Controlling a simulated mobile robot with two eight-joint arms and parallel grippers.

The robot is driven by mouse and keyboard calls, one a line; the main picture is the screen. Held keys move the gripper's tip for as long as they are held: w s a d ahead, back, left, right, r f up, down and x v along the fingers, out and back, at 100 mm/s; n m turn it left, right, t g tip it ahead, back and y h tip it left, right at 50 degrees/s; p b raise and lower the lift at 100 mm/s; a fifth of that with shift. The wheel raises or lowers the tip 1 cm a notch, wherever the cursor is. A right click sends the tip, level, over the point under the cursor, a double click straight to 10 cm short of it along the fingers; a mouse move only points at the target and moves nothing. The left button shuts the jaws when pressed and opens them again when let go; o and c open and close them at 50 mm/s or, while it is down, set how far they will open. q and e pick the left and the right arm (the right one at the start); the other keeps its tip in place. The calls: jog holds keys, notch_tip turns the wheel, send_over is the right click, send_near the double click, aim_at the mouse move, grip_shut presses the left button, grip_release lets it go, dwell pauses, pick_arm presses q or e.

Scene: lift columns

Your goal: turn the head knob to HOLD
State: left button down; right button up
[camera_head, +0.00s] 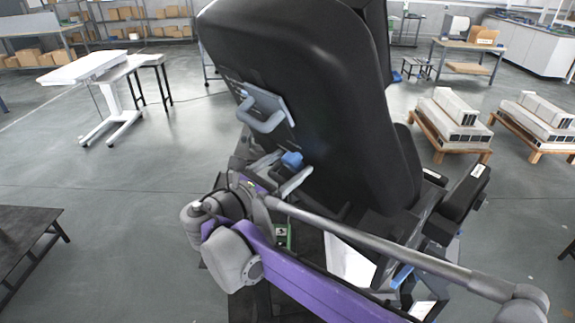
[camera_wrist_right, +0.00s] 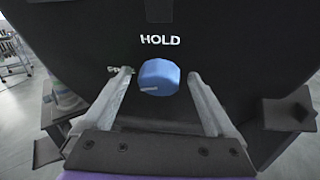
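The blue head knob (camera_head: 292,159) sits on the face of a large black padded body (camera_head: 300,80). In the right wrist view the knob (camera_wrist_right: 159,77) is under the white word HOLD (camera_wrist_right: 160,40). A pale pointer mark on the knob lies at its lower left, not toward the word. My right gripper (camera_head: 294,161) is open, with one finger on each side of the knob. In the right wrist view both fingers of the right gripper (camera_wrist_right: 160,75) stand apart from the knob's sides, with visible gaps. My left gripper is not in view.
A grey handle (camera_head: 262,110) stands out from the black body, just above my right gripper. A black padded arm piece (camera_head: 465,193) is at the right. A dark table (camera_head: 25,235) is at the lower left. Loaded pallets (camera_head: 450,125) stand farther back on open floor.

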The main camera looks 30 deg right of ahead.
jog(key=c, duration=1.3)
jog(key=shift+c, duration=0.2)
jog(key=t, duration=0.1)
jog(key=m+t, duration=0.2)
jog(key=shift+s+d+f+t+y+p, duration=0.15)
jog(key=shift+s+t+y+p, duration=0.15)
jog(key=shift+p, duration=0.1)
jog(key=m+t, duration=0.3)
jog(key=shift+d+f, duration=0.1)
jog(key=shift+f, duration=0.15)
jog(key=m+t, duration=0.2)
jog(key=m+t+b, duration=0.1)
jog(key=shift+d+f+m+t, duration=0.15)
jog(key=shift+f+m+t, duration=0.15)
jog(key=shift+m, duration=0.1)
jog(key=m+h+b, duration=0.1)
jog(key=m, duration=0.1)
jog(key=m+t+h+b, duration=0.1)
jog(key=m, duration=0.2)
jog(key=shift+w+f+h, duration=0.1)
jog(key=shift+h, duration=0.3)
jog(key=shift+m, duration=0.4)
